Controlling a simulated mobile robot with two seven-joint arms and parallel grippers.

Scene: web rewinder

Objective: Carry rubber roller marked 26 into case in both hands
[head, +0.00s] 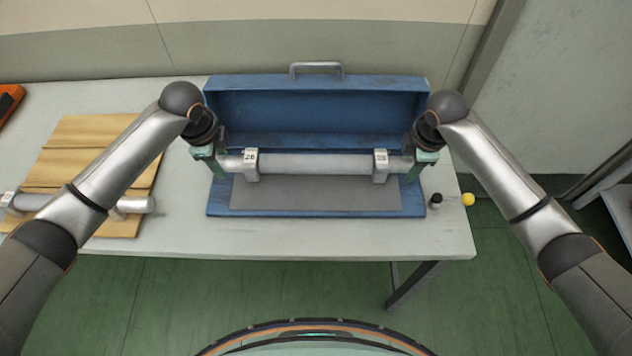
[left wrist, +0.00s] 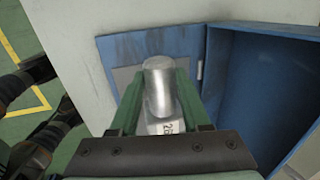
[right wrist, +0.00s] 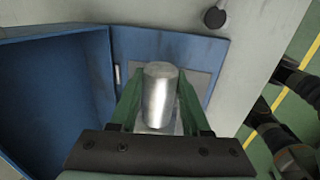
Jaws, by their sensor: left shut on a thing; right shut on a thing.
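The grey rubber roller marked 26 (head: 315,164) lies level across the blue case (head: 318,81), in front of its open compartment and over the grey panel (head: 315,197). Pale blocks with labels sit near both its ends. My left gripper (head: 226,164) is shut on its left end; the metal end shows between the green fingers in the left wrist view (left wrist: 160,90). My right gripper (head: 407,164) is shut on its right end, which also shows in the right wrist view (right wrist: 160,92). I cannot tell whether the roller touches the case.
A second roller (head: 135,205) lies on a wooden board (head: 92,150) at the left of the table (head: 300,238). An orange object (head: 9,102) is at far left.

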